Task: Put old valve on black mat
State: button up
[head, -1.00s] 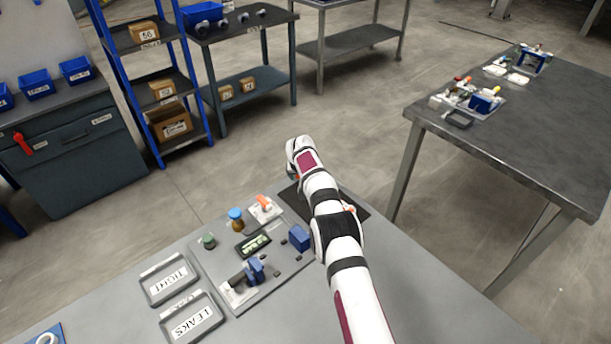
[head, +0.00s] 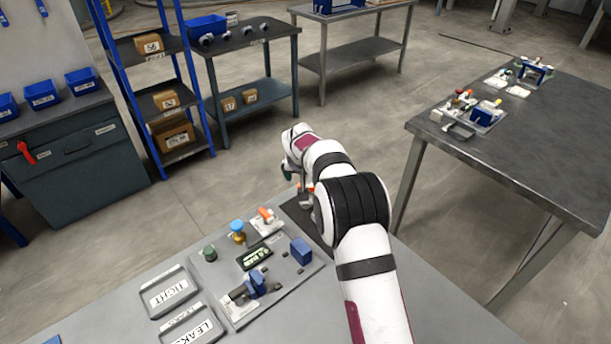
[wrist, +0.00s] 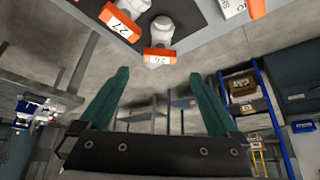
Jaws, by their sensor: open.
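The black mat (head: 296,210) lies at the table's far edge in the head view, mostly hidden behind my arm. In the wrist view, a dark surface that looks like the mat (wrist: 192,14) crosses the top. An orange-tagged valve marked 27 (wrist: 122,22) and another white valve with an orange tag (wrist: 158,56) show there; the second tag's number is hard to read. A white valve with an orange handle (head: 266,216) sits on the grey fixture plate. My gripper (wrist: 166,98) is open and empty, apart from the valves; its green fingertip shows in the head view (head: 287,172).
The grey plate also carries a blue-topped brass part (head: 237,230), a green knob (head: 210,253), a small display (head: 255,257) and blue blocks (head: 301,250). Trays marked TIGHT (head: 168,292) and LEAKS (head: 190,328) lie left. Another table (head: 560,150) stands right.

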jog(key=s+d+r+m+g, duration=0.1)
jog(key=s+d+r, duration=0.45)
jog(key=s, duration=0.25)
jog(key=s+d+r+m+g, duration=0.2)
jog(key=s+d+r, duration=0.3)
jog(key=s, duration=0.4)
jog(key=s+d+m+g+y, duration=0.1)
jog(key=s+m+g, duration=0.1)
jog(key=s, duration=2.9)
jog(key=shift+s+d+m+g+y, duration=0.15)
jog(key=shift+d+m+g+y, duration=0.2)
jog(key=shift+g, duration=0.25)
